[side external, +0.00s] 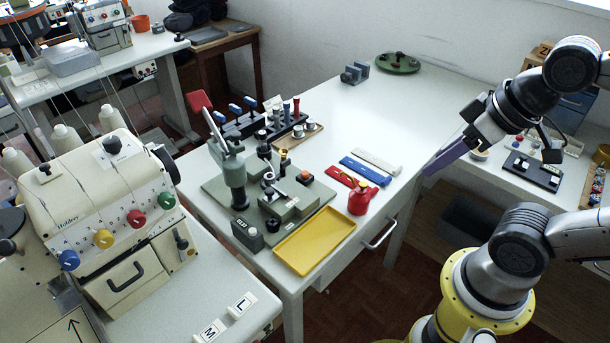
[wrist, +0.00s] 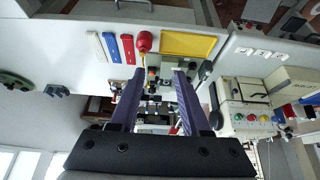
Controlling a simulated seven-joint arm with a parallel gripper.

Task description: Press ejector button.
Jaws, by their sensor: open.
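A green-grey press fixture with a lever stands on a green baseplate (side external: 213,189) on the white table. A small red-orange button (side external: 305,176) tops a low box on this fixture; I take it for the ejector button, but no label is readable. My gripper (side external: 445,158) has long purple fingers. It hangs in the air to the right of the table, well apart from the fixture. In the wrist view my gripper (wrist: 158,72) has its fingers spread with nothing held. There the fixture is small and partly behind the fingers, and I cannot pick out the button.
A yellow tray (side external: 315,240) and a red oil can (side external: 360,199) stand between the fixture and my gripper's side. Red, blue (side external: 365,171) and white bars lie behind the can. A rack of blue-handled tools (side external: 235,112) stands behind the fixture. A cream sewing machine (side external: 110,220) is at left.

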